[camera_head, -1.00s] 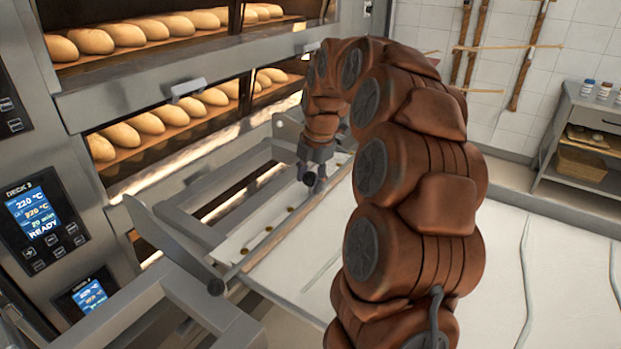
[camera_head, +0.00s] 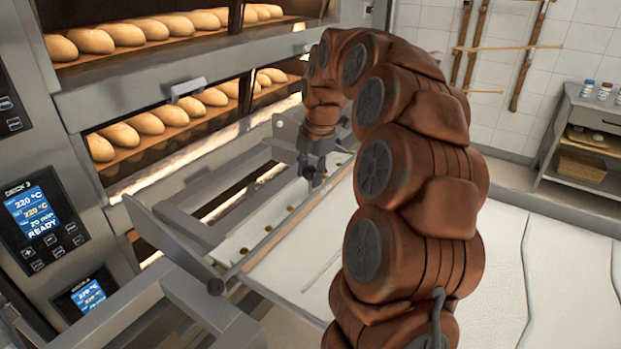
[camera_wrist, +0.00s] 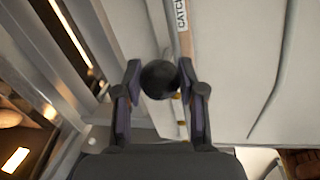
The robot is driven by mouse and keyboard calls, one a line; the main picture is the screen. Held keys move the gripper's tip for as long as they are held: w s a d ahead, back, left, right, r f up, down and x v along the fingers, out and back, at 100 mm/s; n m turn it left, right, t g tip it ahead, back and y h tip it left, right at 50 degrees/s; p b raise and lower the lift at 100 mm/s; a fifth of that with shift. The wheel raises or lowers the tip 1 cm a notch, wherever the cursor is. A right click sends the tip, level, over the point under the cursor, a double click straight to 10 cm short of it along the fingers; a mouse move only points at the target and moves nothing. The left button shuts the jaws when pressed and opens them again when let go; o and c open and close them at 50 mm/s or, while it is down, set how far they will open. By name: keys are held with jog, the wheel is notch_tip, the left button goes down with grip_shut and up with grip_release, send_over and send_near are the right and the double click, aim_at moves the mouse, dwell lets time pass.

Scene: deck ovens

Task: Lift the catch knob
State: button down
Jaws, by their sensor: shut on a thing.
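The catch knob (camera_wrist: 159,79) is a round black ball. In the wrist view it sits between the two fingers of my gripper (camera_wrist: 165,92), which is shut on it. In the head view my gripper (camera_head: 313,172) points down over the loader frame, near the far end of its front bar. The knob is hard to make out there behind the fingers. A white label reading "CATCH" (camera_wrist: 181,14) is on the bar just beyond the knob in the wrist view.
The deck oven (camera_head: 180,90) with loaves stands at the left. The pale loader belt (camera_head: 430,260) stretches to the right. A metal side arm (camera_head: 175,240) with a dark round end lies nearer. A shelf unit (camera_head: 590,120) stands at the back right.

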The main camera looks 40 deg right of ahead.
jog(key=shift+r, duration=0.25)
jog(key=c, duration=1)
grip_release()
jog(key=o, duration=0.3)
jog(key=r, duration=0.4)
jog(key=s+r, duration=0.1)
jog(key=r, duration=0.2)
jog(key=s+r, duration=0.1)
jog(key=r, duration=0.3)
jog(key=shift+s+d+r, duration=0.15)
jog(key=shift+d+r, duration=0.05)
jog(key=shift+r, duration=0.15)
